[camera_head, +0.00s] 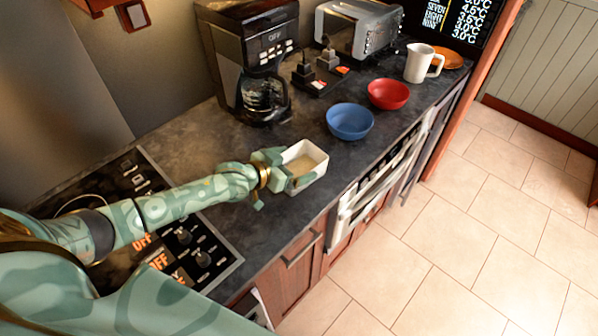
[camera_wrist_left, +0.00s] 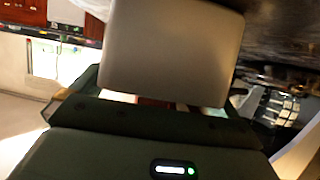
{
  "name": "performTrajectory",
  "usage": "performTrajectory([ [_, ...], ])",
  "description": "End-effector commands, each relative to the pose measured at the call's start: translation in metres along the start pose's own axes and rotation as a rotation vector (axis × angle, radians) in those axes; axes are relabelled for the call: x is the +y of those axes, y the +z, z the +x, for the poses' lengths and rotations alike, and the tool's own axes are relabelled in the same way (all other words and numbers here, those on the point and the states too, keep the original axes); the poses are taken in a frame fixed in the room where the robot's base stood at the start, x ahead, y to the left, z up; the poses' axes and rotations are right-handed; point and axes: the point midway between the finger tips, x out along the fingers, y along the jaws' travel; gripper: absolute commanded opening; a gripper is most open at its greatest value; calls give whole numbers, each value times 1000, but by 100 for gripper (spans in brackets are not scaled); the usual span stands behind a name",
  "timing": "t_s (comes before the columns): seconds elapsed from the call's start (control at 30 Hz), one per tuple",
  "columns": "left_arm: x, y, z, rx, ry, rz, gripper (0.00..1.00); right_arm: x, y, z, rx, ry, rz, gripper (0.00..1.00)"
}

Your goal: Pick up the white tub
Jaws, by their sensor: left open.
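The white tub (camera_head: 309,160), a small open rectangular box, stands upright on the dark counter (camera_head: 235,135). My left gripper (camera_head: 284,170) is open at the tub's left end, with its fingers reaching to the tub. In the left wrist view the tub (camera_wrist_left: 170,52) fills the upper middle as a greyish panel, in front of the gripper (camera_wrist_left: 168,95) and between its two fingers. I cannot tell whether the fingers touch it. My right gripper is not in view.
A blue bowl (camera_head: 349,121) and a red bowl (camera_head: 388,94) stand beyond the tub. A coffee maker (camera_head: 250,45), a toaster (camera_head: 358,28), a white mug (camera_head: 420,63) and an orange plate (camera_head: 447,59) line the back. The hob (camera_head: 190,240) lies under my left arm.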

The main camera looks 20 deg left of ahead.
Motion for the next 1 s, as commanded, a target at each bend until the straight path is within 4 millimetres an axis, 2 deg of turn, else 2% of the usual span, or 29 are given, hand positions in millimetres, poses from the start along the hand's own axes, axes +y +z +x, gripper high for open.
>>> performTrajectory([
  [0.1, 0, 1, 8, -1, -1, 1, 100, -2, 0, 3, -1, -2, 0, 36],
  [0.27, 0, 0, 8, -1, -1, 1, 100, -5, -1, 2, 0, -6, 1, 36],
  [0.3, 0, 0, 7, -1, -1, 1, 97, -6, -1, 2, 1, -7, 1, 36],
  [0.4, 0, 0, 7, -1, -1, 1, 69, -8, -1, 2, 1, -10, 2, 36],
  [0.43, 0, 0, 7, -1, -1, 1, 66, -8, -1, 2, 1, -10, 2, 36],
  [0.77, 0, -2, 6, 0, -1, 1, 66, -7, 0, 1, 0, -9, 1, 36],
  [0.87, -1, -9, 4, 1, -1, 2, 66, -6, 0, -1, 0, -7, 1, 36],
  [1.0, 0, -28, -4, 2, 0, 2, 66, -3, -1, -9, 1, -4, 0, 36],
])
